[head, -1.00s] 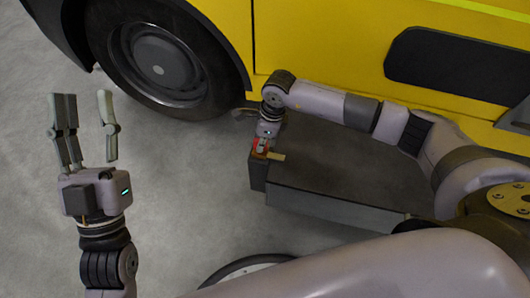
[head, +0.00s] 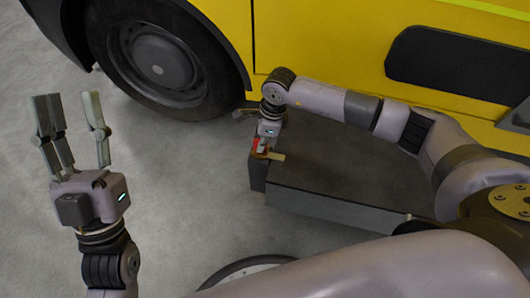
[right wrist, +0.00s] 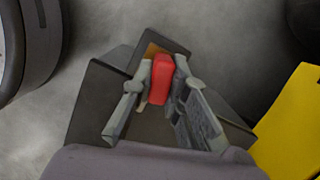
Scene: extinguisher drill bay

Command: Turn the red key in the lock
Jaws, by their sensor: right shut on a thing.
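The red key (right wrist: 161,78) shows in the right wrist view between the fingers of my right gripper (right wrist: 160,88), which is shut on it. In the head view my right gripper (head: 262,148) points down at the left end of a dark box, and a bit of the red key (head: 255,145) shows there. An orange-brown plate (right wrist: 153,50) shows just beyond the key. The key's lower part and the lock are hidden. My left gripper (head: 74,134) is open and empty above the floor at the left, its fingers pointing up.
A dark grey box (head: 340,165) lies beside a yellow vehicle (head: 320,40) with a black wheel (head: 158,65). A small tan piece (head: 277,157) sticks out beside my right gripper. The grey floor (head: 190,190) between my left gripper and the box is clear.

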